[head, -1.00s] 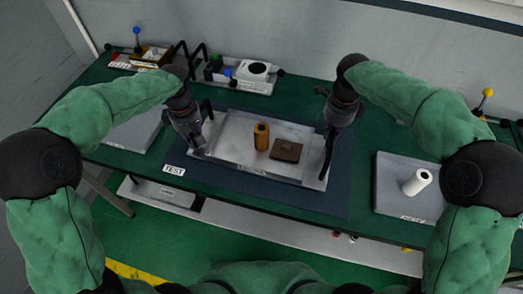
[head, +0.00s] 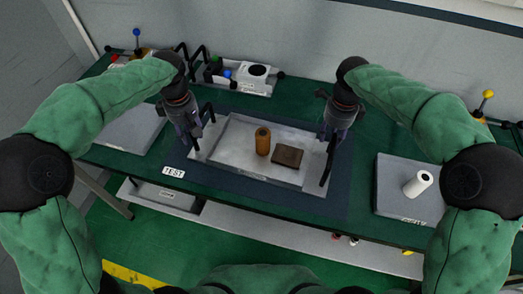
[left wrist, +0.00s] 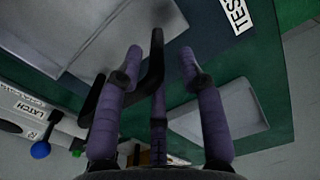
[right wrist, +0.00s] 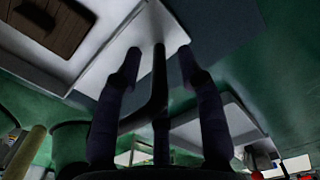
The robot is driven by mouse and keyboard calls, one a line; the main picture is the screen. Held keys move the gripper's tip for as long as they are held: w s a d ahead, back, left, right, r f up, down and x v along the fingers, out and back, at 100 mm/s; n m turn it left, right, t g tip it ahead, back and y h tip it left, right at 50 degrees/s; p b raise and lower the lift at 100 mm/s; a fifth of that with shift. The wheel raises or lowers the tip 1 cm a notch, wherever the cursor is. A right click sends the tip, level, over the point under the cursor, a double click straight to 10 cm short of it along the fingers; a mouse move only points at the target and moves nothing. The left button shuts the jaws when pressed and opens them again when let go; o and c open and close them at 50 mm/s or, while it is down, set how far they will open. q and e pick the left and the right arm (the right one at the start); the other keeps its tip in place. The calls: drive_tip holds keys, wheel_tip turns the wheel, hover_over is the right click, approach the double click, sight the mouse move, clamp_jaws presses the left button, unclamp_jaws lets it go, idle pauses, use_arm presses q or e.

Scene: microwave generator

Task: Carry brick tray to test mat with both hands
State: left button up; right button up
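The metal tray (head: 235,150) lies flat on the dark blue mat (head: 215,193), beside the TEST label (head: 174,171). An orange-brown cylinder (head: 263,142) stands upright on the tray and a flat brown brick (head: 288,155) lies beside it. My left gripper (head: 197,138) is at the tray's left end; in the left wrist view its fingers (left wrist: 160,55) are spread, with the dark handle (left wrist: 157,65) between them. My right gripper (head: 326,142) is at the right end; its fingers (right wrist: 160,58) are also spread either side of the dark handle (right wrist: 159,75).
A grey pad (head: 393,196) with a white cylinder (head: 418,184) is at the right of the green table. Another grey pad (head: 128,130) is at the left. A white device (head: 256,75) and a blue-knobbed lever (head: 136,33) stand at the back.

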use_arm(q)
wheel_tip(320, 180, up, 3)
drive_tip(key=shift+f, duration=0.1)
drive_tip(key=shift+r, duration=0.3)
use_arm(e)
drive_tip(key=shift+r, duration=0.15)
wheel_tip(320, 180, up, 12)
idle(0.6)
